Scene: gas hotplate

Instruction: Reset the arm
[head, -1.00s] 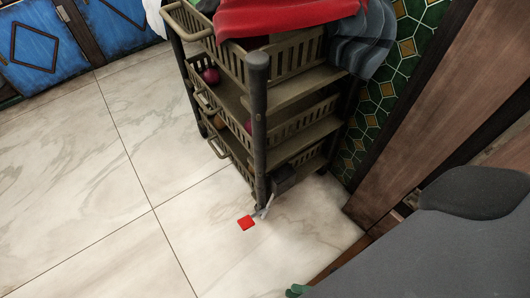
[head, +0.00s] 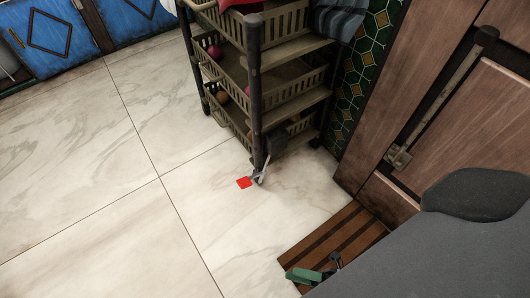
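My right gripper (head: 318,270) shows only in part in the head view at the bottom, as a small green piece and dark parts beside the edge of my grey body. It appears over a brown wooden slatted mat (head: 352,232). The rest of it is hidden behind the grey shape, and I cannot tell whether its fingers are open or shut. I see nothing held in it.
An olive basket trolley (head: 257,75) on casters holds round produce, with red and grey cloth on top. A wooden door with a long handle (head: 440,100) is right. Pale floor at left is clear.

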